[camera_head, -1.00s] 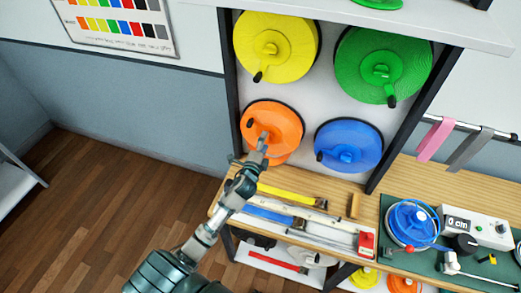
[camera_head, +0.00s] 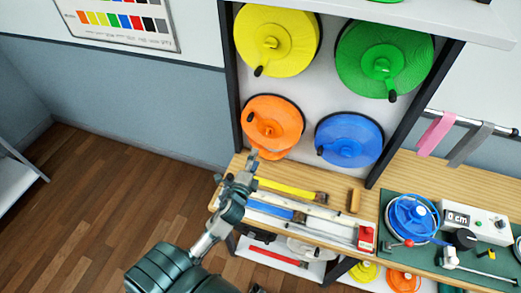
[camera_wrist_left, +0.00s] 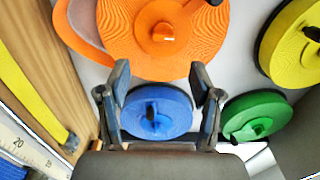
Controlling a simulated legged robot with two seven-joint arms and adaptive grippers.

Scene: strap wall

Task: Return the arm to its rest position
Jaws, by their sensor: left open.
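My left gripper (camera_head: 237,167) is open and empty at the left end of the wooden workbench (camera_head: 318,186), below the orange reel (camera_head: 275,120) and apart from it. In the left wrist view the open fingers (camera_wrist_left: 160,82) have nothing between them that they touch. The orange reel (camera_wrist_left: 150,35) fills the upper middle there, with the blue reel (camera_wrist_left: 157,110) showing beyond and between the fingers. My left forearm reaches up from the bottom of the head view. My right gripper is not in view.
Yellow (camera_head: 277,42), green (camera_head: 385,58) and blue (camera_head: 349,139) reels hang on the rack. Yellow and blue straps and a red-ended ruler lie on the bench near the gripper. A green mat (camera_head: 385,240) with a measuring device is at right. Open wooden floor (camera_head: 110,195) lies left.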

